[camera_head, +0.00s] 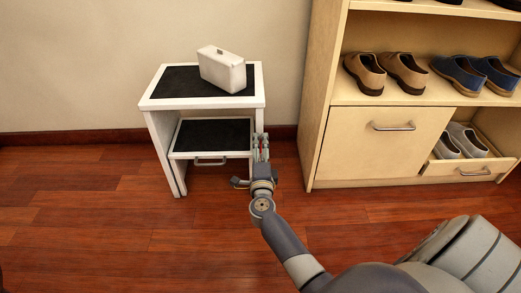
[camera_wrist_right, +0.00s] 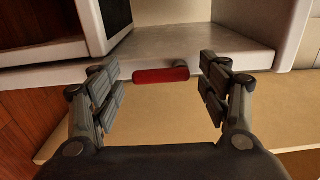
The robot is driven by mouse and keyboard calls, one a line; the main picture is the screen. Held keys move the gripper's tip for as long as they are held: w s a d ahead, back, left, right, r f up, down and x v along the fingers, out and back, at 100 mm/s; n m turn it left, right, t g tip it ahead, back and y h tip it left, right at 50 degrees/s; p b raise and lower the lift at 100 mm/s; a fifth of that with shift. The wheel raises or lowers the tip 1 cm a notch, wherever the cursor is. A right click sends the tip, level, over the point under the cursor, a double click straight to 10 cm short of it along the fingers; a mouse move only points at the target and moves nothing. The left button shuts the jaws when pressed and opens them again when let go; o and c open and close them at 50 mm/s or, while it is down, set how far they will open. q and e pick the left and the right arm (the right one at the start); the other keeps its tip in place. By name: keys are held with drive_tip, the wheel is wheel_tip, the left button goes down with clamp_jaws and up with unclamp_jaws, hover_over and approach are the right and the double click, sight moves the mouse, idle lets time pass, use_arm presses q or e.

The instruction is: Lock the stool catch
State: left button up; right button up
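The white step stool (camera_head: 259,103) with black treads stands against the wall in the head view. Its lower step (camera_head: 211,155) has a handle beneath its front edge. In the right wrist view a red catch (camera_wrist_right: 160,75) lies across a white part of the stool (camera_wrist_right: 190,42). My right gripper (camera_wrist_right: 162,88) is open, with one finger on each side of the red catch and gaps between. My left gripper is out of view.
A white box-like case (camera_head: 222,70) stands on the stool's top. A wooden shoe cabinet (camera_head: 318,110) stands close on the right, with shoes and a partly open lower drawer (camera_head: 470,171). The wooden floor (camera_head: 90,220) in front and left is clear.

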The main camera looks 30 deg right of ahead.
drive_tip(key=v, duration=1.2)
idle(0.4)
